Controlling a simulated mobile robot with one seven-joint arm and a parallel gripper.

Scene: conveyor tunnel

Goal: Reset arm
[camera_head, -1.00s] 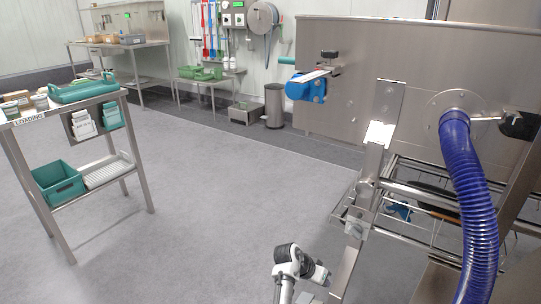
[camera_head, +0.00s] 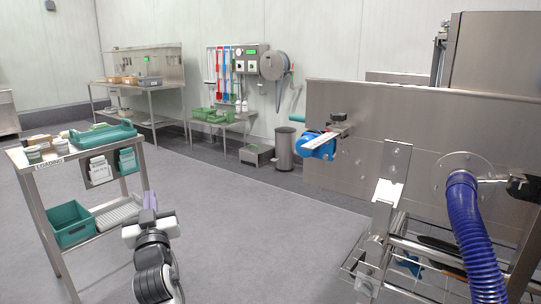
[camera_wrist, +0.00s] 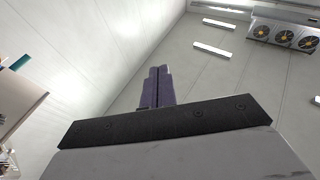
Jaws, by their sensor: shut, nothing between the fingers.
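My gripper (camera_head: 150,200) is in the lower left middle of the head view, raised in front of the floor, to the right of the loading table. Its two purple fingers are together with nothing between them. In the wrist view the shut fingers (camera_wrist: 157,87) point up toward the wall and ceiling, and no object is near them.
The loading table (camera_head: 70,156) stands at the left, with a green tray (camera_head: 100,134) on top and a green bin (camera_head: 70,224) on its lower shelf. A steel machine with a blue hose (camera_head: 470,225) fills the right. Grey floor (camera_head: 270,240) between them is clear.

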